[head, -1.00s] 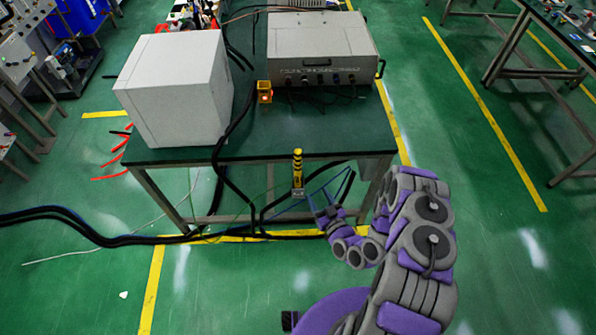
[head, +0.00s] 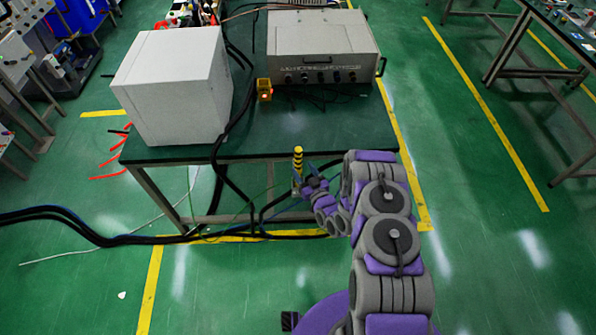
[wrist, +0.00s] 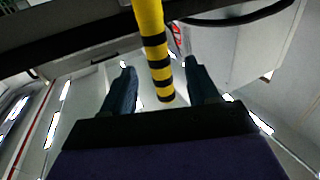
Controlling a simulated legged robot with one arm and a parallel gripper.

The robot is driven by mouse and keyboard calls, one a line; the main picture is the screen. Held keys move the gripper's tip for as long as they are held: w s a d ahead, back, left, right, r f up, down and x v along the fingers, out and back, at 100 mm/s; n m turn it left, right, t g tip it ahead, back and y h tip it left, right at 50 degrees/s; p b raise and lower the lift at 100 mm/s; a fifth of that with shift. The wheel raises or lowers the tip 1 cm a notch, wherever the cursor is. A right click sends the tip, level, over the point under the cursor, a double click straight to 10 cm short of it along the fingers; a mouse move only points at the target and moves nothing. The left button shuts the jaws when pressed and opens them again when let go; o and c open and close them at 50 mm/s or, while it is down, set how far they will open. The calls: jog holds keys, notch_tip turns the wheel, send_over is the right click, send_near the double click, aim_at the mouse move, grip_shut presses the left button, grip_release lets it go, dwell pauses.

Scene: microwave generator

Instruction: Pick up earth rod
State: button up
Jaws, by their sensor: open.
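The earth rod (head: 298,160) is a yellow rod with black bands. It stands upright at the front edge of the table in the head view, its lower part partly hidden by my gripper. In the wrist view the rod (wrist: 155,50) comes down from the top, its banded end between my two fingers. My gripper (head: 304,172) is open around or just in front of the rod; the fingers (wrist: 155,85) stand apart on both sides of it with gaps visible. Contact does not show.
A white box (head: 175,90) and a grey instrument case (head: 320,45) stand on the green table (head: 270,135). A small yellow device with a red light (head: 264,90) sits between them. Black cables (head: 90,235) run across the floor at left.

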aim_at(300, 164)
jog(key=shift+b+x, duration=0.6)
jog(key=shift+x, duration=2.15)
jog(key=shift+f, duration=0.15)
grip_shut()
